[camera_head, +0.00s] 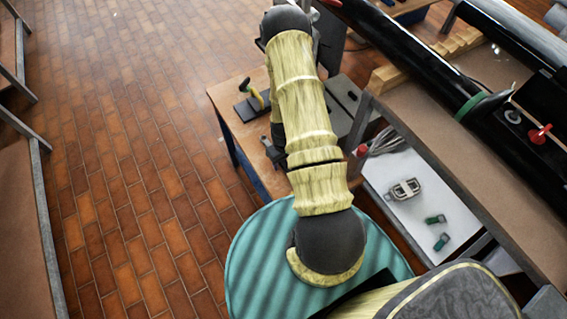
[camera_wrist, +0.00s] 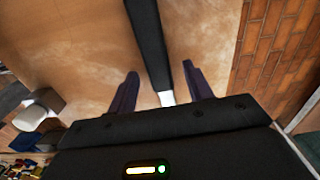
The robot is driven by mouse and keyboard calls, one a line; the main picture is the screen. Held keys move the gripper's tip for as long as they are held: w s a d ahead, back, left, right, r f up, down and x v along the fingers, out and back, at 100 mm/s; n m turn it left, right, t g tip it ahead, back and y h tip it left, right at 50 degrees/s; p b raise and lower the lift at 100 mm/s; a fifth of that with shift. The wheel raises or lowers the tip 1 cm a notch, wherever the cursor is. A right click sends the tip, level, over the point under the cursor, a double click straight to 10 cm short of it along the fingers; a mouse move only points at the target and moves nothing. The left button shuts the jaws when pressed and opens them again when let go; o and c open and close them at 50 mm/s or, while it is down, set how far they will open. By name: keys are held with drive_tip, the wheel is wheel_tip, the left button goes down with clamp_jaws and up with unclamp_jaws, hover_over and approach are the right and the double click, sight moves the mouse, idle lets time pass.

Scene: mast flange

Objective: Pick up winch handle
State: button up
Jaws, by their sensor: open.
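In the wrist view, a long black bar with a bright metal tip, which looks like the winch handle (camera_wrist: 150,42), runs from the top edge down between my fingers. My gripper (camera_wrist: 161,73) is open, with one dark finger on each side of the bar and a visible gap to each. Whether the bar lies level with the fingertips or below them is hard to tell. The brown wooden bench top (camera_wrist: 80,45) is beneath. In the head view my arm covers much of the bench (camera_head: 228,108), and I cannot clearly make out the gripper or the handle.
To the right are a white surface with a shackle-like metal piece (camera_head: 404,189) and two green-ended pieces (camera_head: 438,230), and a rack with long black spars (camera_head: 415,55). Brick floor (camera_head: 130,170) is open at left.

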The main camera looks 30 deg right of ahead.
sight(283, 162)
idle(0.4)
clamp_jaws()
drive_tip(key=shift+r, duration=0.1)
wheel_tip(283, 162, up, 10)
drive_tip(key=b, duration=0.1)
idle(0.6)
idle(0.4)
